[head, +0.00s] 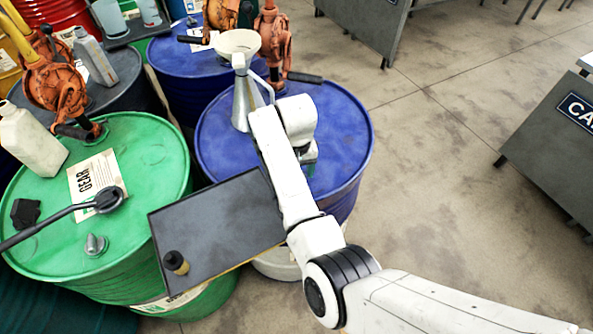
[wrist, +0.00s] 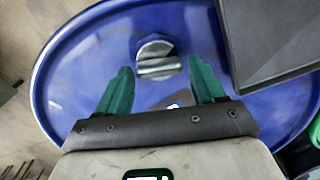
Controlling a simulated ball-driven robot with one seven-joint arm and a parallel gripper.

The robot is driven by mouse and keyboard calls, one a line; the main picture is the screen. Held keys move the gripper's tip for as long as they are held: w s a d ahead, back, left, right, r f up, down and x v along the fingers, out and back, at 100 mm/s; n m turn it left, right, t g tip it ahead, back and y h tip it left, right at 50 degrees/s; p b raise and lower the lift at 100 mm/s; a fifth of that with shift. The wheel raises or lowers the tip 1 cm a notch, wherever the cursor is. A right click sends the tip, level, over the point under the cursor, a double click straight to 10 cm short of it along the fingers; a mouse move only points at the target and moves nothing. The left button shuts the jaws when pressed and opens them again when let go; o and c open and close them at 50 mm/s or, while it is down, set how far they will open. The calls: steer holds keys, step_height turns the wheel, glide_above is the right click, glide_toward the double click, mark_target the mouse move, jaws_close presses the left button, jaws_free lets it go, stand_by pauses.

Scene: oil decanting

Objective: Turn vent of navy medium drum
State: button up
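The blue drum (head: 345,125) stands in the middle of the head view, and its lid (wrist: 70,75) fills much of the wrist view. Its vent, a grey metal cap with a raised grip bar (wrist: 157,62), sits on the lid near the top of the wrist view. My gripper (wrist: 160,68) is open, its two green fingers apart over the lid. The vent shows beyond and between the fingertips, with no visible contact. In the head view my gripper (head: 309,163) is over the lid, mostly behind my arm, and the vent is hidden.
A metal jug (head: 243,97), a funnel (head: 238,42) and an orange pump (head: 273,35) stand at the blue drum's far side. A dark tray (head: 215,225) with a small bottle (head: 176,262) lies close left. A green drum (head: 150,150) is beyond it.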

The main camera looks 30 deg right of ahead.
steer(key=shift+o, duration=0.9)
step_height(320, 180, up, 11)
steer(key=shift+b, duration=0.45)
steer(key=shift+f, duration=0.15)
steer(key=shift+h, duration=0.5)
steer(key=s+d+f, duration=0.2)
steer(key=f, duration=0.1)
steer(key=s+d+f+b, duration=0.1)
steer(key=s+d+f, duration=0.2)
steer(key=shift+s+d, duration=0.15)
steer(key=shift+s, duration=0.15)
steer(key=s+d+f+b, duration=0.1)
steer(key=s+f, duration=0.2)
steer(key=s, duration=0.3)
steer(key=s+d+f+n+b, duration=0.1)
steer(key=s+f, duration=0.2)
steer(key=s, duration=0.4)
steer(key=s+d+f+b, duration=0.1)
steer(key=s+d+f, duration=0.1)
steer(key=s+f, duration=0.3)
steer(key=s+a+n+t, duration=0.1)
steer(key=s+a, duration=0.3)
steer(key=s, duration=0.7)
steer(key=shift+r+y+b, duration=0.25)
steer(key=shift+y+b, duration=0.05)
steer(key=shift+y, duration=0.1)
